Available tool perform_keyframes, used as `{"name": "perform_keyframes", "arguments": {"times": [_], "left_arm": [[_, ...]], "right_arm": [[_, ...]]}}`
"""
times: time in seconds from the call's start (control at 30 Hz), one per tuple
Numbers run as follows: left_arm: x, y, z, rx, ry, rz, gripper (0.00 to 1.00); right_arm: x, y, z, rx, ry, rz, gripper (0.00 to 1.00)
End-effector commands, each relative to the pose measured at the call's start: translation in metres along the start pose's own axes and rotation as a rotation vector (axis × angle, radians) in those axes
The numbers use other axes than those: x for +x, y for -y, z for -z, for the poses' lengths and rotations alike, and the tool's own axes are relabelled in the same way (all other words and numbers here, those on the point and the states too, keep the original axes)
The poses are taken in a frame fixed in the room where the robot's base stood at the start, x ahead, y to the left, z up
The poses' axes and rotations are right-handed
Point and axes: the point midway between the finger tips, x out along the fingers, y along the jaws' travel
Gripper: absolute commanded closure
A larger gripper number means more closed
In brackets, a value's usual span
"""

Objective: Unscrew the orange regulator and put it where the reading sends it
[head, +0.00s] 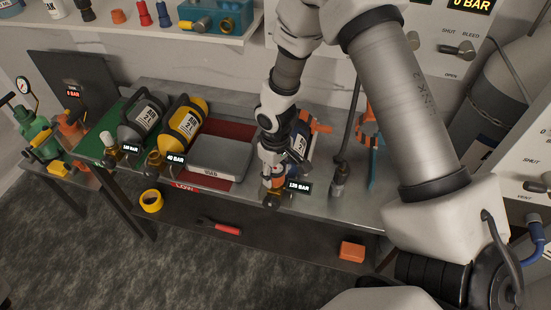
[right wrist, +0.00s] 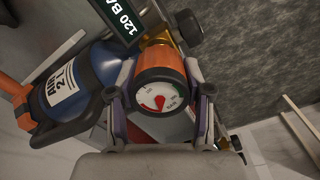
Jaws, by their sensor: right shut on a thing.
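The orange regulator (right wrist: 161,67) has a round gauge with a white face and red and green marks. It sits at the valve end of the blue cylinder (right wrist: 85,95) labelled AIR 2 L, beside a tag (right wrist: 125,27) that reads 120 BAR. My right gripper (head: 273,181) is shut on the regulator, with its fingers on both sides of it in the right wrist view (right wrist: 160,98). In the head view the blue cylinder (head: 300,143) is partly hidden behind my right gripper. My left gripper is not in view.
A green area (head: 95,148) and a red area marked LOW (head: 217,190) lie on the bench. A grey tray (head: 220,158) stands beside a yellow cylinder (head: 184,128) tagged 40 BAR and a dark cylinder (head: 141,117).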

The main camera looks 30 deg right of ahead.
Motion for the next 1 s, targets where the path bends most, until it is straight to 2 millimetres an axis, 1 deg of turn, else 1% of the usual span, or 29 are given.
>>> {"name": "perform_keyframes", "arguments": {"times": [0.03, 0.17, 0.2, 0.3, 0.37, 0.43, 0.5, 0.63, 0.67, 0.7, 0.73, 1.0], "left_arm": [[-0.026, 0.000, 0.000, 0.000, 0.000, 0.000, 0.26], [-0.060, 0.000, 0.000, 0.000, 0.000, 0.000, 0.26], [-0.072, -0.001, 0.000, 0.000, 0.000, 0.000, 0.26], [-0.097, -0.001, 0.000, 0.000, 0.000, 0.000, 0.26], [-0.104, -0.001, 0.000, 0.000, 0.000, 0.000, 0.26], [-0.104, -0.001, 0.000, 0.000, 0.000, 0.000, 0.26], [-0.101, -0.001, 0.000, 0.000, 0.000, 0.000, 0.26], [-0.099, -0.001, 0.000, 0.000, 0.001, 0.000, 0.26], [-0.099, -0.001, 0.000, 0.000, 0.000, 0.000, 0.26], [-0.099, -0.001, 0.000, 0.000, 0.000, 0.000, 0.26], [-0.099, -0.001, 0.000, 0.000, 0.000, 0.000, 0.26], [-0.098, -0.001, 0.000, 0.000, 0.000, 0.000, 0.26]], "right_arm": [[-0.012, 0.000, -0.002, -0.118, 0.007, 0.001, 0.92], [-0.013, 0.001, -0.002, -0.471, 0.007, 0.003, 0.92], [-0.014, 0.001, -0.002, -0.583, 0.007, 0.003, 0.92], [-0.013, 0.001, -0.002, -0.859, 0.005, 0.004, 0.92], [-0.009, 0.000, -0.002, -0.980, 0.005, 0.003, 0.92], [-0.004, 0.000, -0.002, -1.056, 0.004, 0.003, 0.92], [0.000, 0.000, -0.001, -1.073, 0.002, 0.002, 0.92], [0.001, 0.000, -0.001, -1.069, 0.002, 0.001, 0.92], [0.001, 0.000, -0.001, -1.068, 0.002, 0.001, 0.40], [0.001, 0.000, -0.001, -1.067, 0.002, 0.001, 0.25], [0.001, 0.000, -0.001, -1.067, 0.002, 0.001, 0.23], [0.001, 0.000, 0.000, -1.059, 0.001, 0.000, 0.23]]}}
